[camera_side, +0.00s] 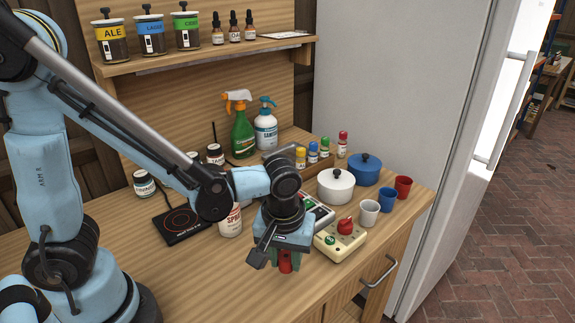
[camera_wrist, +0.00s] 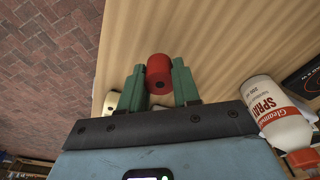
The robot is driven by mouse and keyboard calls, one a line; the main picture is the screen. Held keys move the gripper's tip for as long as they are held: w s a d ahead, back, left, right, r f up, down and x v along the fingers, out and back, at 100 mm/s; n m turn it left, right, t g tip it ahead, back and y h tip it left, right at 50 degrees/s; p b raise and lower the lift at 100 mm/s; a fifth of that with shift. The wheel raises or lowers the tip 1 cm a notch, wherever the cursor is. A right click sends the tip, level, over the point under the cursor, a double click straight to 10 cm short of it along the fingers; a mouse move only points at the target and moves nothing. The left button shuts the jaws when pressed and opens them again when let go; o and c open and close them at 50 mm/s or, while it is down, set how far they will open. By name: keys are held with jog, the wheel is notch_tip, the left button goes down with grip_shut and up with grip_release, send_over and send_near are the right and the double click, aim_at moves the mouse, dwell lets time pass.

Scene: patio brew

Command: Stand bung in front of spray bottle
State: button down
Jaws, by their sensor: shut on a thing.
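The bung (camera_wrist: 158,68) is red, with a dark hole in its face. My gripper (camera_wrist: 158,86) is shut on it, with one green finger on each side. In the side view the bung (camera_side: 286,267) shows as a red bit below my gripper (camera_side: 284,257), near the worktop's front; I cannot tell whether it touches the wood. A white spray bottle (camera_side: 231,223) with a "SPRAY" label stands left of my gripper, its top hidden by my arm. It also shows at the right of the wrist view (camera_wrist: 275,112). A green spray bottle (camera_side: 243,135) with an orange trigger stands at the back.
A cream box (camera_side: 352,246) with a red piece on top is right of my gripper. A white pot (camera_side: 336,187), a blue pot (camera_side: 365,171) and cups (camera_side: 369,213) stand beyond it. A black hotplate (camera_side: 181,224) lies left. The front left worktop is clear.

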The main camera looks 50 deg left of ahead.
aim_at(284, 262)
jog(key=shift+f, duration=1.3)
jog(key=shift+f, duration=0.1)
jog(key=c, duration=0.8)
grip_release()
jog(key=r, duration=0.8)
jog(key=s+r, duration=0.1)
jog(key=r, duration=0.3)
jog(key=shift+s+d, duration=0.1)
jog(key=shift+d, duration=0.25)
jog(key=a+r+m+t, duration=0.1)
jog(key=a+m+t, duration=0.5)
jog(key=a, duration=0.4)
jog(key=shift+r+m+h, duration=0.25)
jog(key=shift+m+h, duration=0.15)
jog(key=shift+m, duration=0.1)
jog(key=shift+a, duration=0.1)
